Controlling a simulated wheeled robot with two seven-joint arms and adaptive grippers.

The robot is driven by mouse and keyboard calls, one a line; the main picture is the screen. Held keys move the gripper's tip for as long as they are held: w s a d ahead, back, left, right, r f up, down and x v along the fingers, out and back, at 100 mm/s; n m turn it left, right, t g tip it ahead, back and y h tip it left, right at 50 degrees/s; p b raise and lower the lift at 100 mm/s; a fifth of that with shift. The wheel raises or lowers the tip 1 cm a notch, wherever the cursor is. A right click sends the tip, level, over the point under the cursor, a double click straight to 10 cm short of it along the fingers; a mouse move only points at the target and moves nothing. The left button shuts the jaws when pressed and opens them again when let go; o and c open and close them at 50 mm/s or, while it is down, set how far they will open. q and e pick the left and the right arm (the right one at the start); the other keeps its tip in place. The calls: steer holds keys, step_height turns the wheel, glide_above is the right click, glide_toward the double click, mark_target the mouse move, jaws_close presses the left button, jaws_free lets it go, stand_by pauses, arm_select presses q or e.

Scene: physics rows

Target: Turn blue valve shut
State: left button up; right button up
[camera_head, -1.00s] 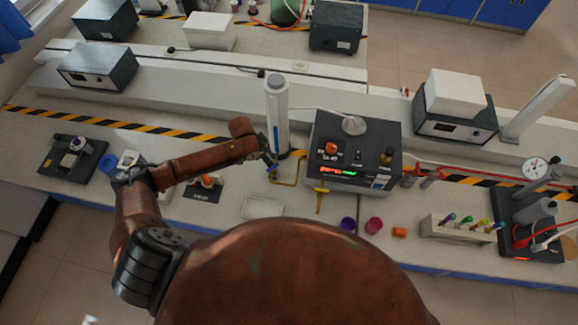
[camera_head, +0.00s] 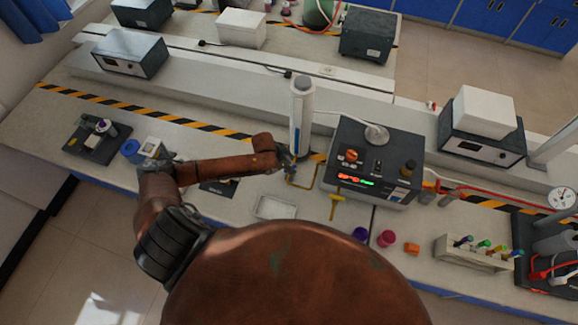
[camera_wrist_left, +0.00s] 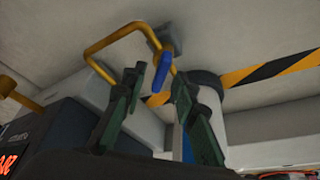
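The blue valve handle (camera_wrist_left: 162,72) shows in the left wrist view as a short blue lever by a grey fitting on the yellow bent pipe (camera_wrist_left: 97,52). My left gripper (camera_wrist_left: 157,82) is open, with one dark green finger on each side of the handle in that picture. I cannot tell whether either finger touches it. In the head view my left gripper (camera_head: 286,163) is beside the white cylinder (camera_head: 302,115) and the yellow pipe (camera_head: 303,184), and mostly hides the valve. My right gripper is not in view.
The dark instrument box (camera_head: 372,160) with a lit display stands right of the pipe. A yellow T-shaped piece (camera_head: 335,204) is in front of it. A white tray (camera_head: 275,207), purple cup (camera_head: 360,234) and tube rack (camera_head: 473,252) stand along the front edge.

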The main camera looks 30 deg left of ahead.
arm_select(q)
jaws_close()
stand_by(0.3)
stand_by(0.5)
steer(key=shift+w+m+h, duration=0.1)
steer(key=shift+m+h, duration=0.2)
steer(key=shift+m, duration=0.4)
steer(key=shift+a+m+g, duration=0.1)
steer(key=shift+m+g, duration=0.2)
steer(key=shift+m, duration=0.5)
steer(key=shift+w+f+m+g+h+b, duration=0.1)
steer(key=shift+m+g+h+b, duration=0.4)
steer(key=shift+m, duration=0.7)
steer(key=shift+m+g+h+b, duration=0.4)
steer(key=shift+m+b, duration=0.6)
steer(key=shift+m, duration=0.8)
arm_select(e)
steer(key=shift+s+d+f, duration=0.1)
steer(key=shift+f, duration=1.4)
